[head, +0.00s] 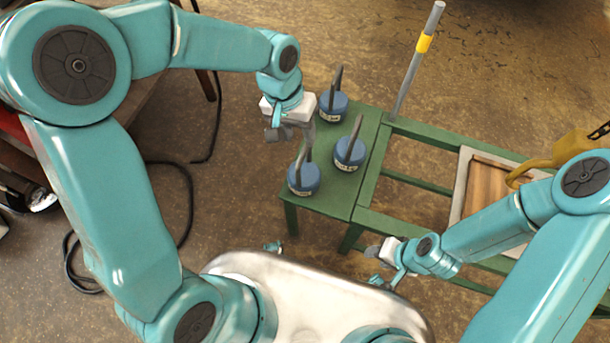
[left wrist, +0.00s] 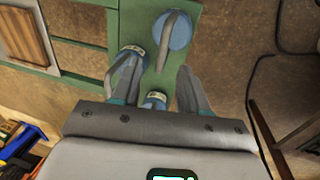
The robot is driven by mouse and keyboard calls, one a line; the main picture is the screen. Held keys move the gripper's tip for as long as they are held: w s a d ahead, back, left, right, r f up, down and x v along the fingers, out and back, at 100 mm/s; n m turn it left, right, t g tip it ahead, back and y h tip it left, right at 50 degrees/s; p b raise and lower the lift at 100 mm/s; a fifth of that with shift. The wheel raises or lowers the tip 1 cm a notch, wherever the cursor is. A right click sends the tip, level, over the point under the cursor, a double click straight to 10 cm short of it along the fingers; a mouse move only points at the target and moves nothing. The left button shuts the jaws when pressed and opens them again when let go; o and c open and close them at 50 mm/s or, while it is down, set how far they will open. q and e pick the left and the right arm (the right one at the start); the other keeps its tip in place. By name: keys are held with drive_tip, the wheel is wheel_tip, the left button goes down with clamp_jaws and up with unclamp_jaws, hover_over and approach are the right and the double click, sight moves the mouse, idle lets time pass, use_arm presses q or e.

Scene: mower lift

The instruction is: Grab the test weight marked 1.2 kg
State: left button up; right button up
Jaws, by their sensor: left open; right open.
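Three blue round test weights with upright grey handles stand on a green bench top (head: 330,206): a back one (head: 333,107), a right one (head: 350,153) and a front one (head: 304,180). Each has a small pale label, too small to read, so I cannot tell which is 1.2 kg. My left gripper (head: 290,134) is open and empty above the bench's left edge, near the front weight's handle. In the left wrist view, weights (left wrist: 174,31) show beyond and between the fingers. My right gripper (head: 378,264) is open and empty, in front of the bench frame.
A grey post with a yellow band (head: 424,43) rises behind the bench. On the right, the green frame holds a pale tray with a wooden panel (head: 486,188), beside a yellow object (head: 560,152). A black cable (head: 190,190) lies on the floor at left.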

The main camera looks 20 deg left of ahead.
sight(303, 152)
use_arm(q)
drive_tip(key=f, duration=0.4)
drive_tip(key=shift+d+b, duration=0.2)
drive_tip(key=shift+b, duration=0.1)
drive_tip(key=shift+s+d+f, duration=0.1)
drive_tip(key=shift+d+f, duration=0.1)
drive_tip(key=shift+f, duration=0.3)
drive_tip(key=f, duration=0.1)
drive_tip(key=f+b, duration=0.1)
drive_tip(key=f, duration=0.3)
drive_tip(key=shift+d, duration=0.35)
clamp_jaws()
drive_tip(key=shift+r, duration=0.1)
